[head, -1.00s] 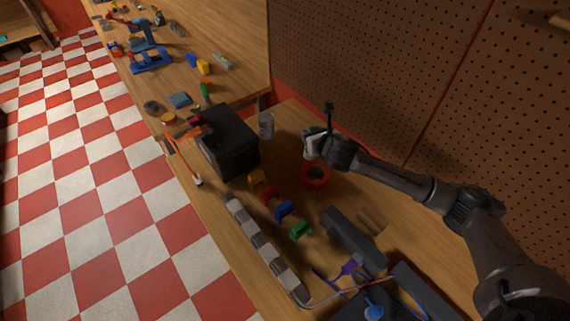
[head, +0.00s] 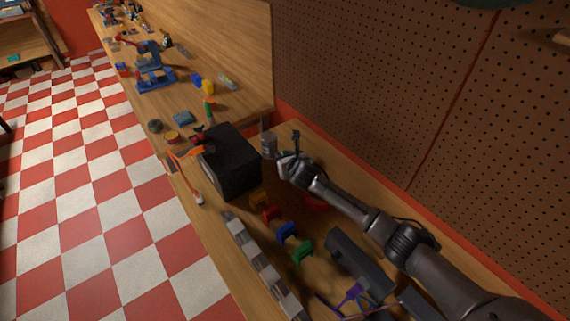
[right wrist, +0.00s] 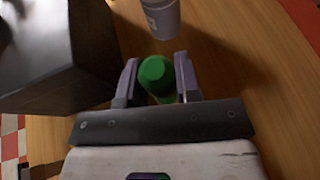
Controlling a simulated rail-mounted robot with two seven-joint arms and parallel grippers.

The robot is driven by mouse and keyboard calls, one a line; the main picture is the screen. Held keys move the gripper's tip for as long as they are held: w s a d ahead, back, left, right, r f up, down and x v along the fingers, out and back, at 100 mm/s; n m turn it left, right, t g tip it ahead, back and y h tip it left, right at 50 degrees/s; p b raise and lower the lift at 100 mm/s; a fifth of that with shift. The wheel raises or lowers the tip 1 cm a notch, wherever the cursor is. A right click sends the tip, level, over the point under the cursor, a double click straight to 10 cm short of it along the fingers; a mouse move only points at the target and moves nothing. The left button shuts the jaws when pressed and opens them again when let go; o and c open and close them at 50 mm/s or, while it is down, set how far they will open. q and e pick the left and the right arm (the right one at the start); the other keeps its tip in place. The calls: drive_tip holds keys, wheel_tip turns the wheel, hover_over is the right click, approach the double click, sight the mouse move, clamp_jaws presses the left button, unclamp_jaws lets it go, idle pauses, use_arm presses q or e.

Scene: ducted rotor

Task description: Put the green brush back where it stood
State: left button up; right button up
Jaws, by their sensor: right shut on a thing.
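In the right wrist view a round-ended green piece, which I take for the green brush (right wrist: 155,72), sits between the two fingers of my right gripper (right wrist: 156,82). The gripper is shut on it. In the head view my right gripper (head: 285,164) is over the bench, close to a grey can (head: 269,146) and right of a black box (head: 232,162). The brush cannot be made out clearly there. My left gripper is not in view.
The can also shows just beyond the brush in the right wrist view (right wrist: 160,18). A red ring (head: 316,206) lies partly hidden beneath my right arm. Blue (head: 287,231) and green (head: 302,251) pieces stand nearer. A pegboard wall (head: 380,100) rises on the right.

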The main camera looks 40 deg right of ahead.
drive_tip(key=shift+f, duration=1.45)
drive_tip(key=shift+f, duration=0.1)
drive_tip(key=o, duration=0.9)
drive_tip(key=shift+s+a+r, duration=0.1)
drive_tip(key=shift+s+r, duration=0.3)
drive_tip(key=shift+s, duration=0.1)
drive_tip(key=shift+p+v, duration=0.8)
drive_tip(key=shift+v, duration=4.65)
drive_tip(key=shift+a+f, duration=0.1)
